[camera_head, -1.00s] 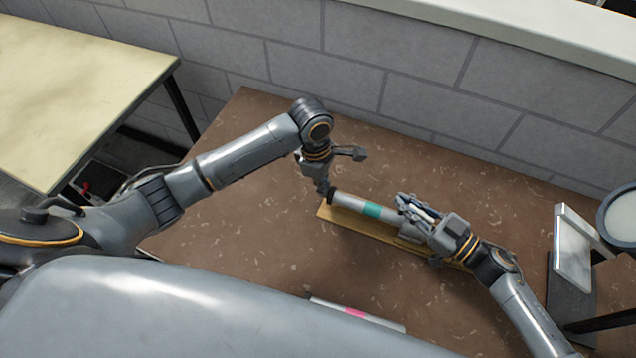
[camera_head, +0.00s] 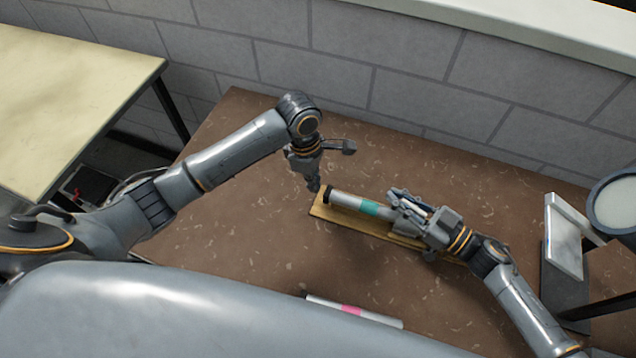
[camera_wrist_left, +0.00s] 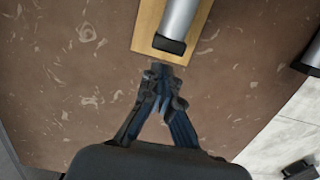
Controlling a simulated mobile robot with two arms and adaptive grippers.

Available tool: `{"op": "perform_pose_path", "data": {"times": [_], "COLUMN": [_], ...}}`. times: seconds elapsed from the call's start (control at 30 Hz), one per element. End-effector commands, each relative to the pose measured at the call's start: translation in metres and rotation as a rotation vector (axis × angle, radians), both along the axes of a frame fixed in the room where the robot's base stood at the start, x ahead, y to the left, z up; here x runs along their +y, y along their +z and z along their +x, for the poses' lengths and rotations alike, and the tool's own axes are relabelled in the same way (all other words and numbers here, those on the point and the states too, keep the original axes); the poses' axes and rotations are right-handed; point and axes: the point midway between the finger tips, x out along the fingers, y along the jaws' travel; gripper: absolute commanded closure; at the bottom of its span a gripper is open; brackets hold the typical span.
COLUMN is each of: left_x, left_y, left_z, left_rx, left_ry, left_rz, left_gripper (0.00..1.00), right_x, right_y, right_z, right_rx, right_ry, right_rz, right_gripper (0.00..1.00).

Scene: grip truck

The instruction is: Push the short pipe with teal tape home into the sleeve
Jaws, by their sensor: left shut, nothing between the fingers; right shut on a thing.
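The short pipe with teal tape (camera_head: 342,199) lies along a wooden board (camera_head: 323,213), with a dark cap on its left end. Its capped end also shows in the left wrist view (camera_wrist_left: 171,43). The teal band is just left of my right gripper (camera_head: 402,203), which is shut around what appears to be the sleeve. That gripper hides most of the sleeve and the joint, so the insertion depth cannot be told. My left gripper (camera_head: 314,187) is shut and empty, its tips close to the capped end. In the left wrist view a small gap shows between the tips (camera_wrist_left: 160,68) and the cap.
A pipe with pink tape (camera_head: 380,316) lies near the front edge of the brown table (camera_head: 240,220). A metal plate stand (camera_head: 565,240) and a round dark-rimmed thing (camera_head: 614,204) are at the right. A block wall (camera_head: 420,90) runs behind.

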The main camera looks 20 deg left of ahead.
Motion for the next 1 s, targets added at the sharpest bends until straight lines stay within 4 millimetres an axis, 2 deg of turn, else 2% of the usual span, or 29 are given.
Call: {"op": "perform_pose_path", "data": {"times": [0.03, 0.3, 0.47, 1.0], "left_x": [0.003, 0.016, 0.017, 0.017], "left_y": [0.001, 0.01, 0.014, 0.068], "left_z": [0.0, 0.0, 0.0, 0.001], "left_rx": [0.0, 0.001, 0.0, -0.002], "left_ry": [0.001, 0.0, -0.001, -0.001], "left_rz": [0.0, 0.0, -0.001, -0.001], "left_gripper": [1.0, 1.0, 1.0, 1.0], "right_x": [0.0, 0.0, 0.0, 0.0], "right_y": [-0.006, -0.006, -0.006, -0.006], "right_z": [-0.004, -0.003, -0.003, -0.003], "right_rx": [0.009, 0.009, 0.009, 0.008], "right_ry": [0.003, 0.002, 0.002, 0.002], "right_rz": [-0.008, -0.008, -0.008, -0.008], "right_gripper": [1.0, 1.0, 1.0, 1.0]}}
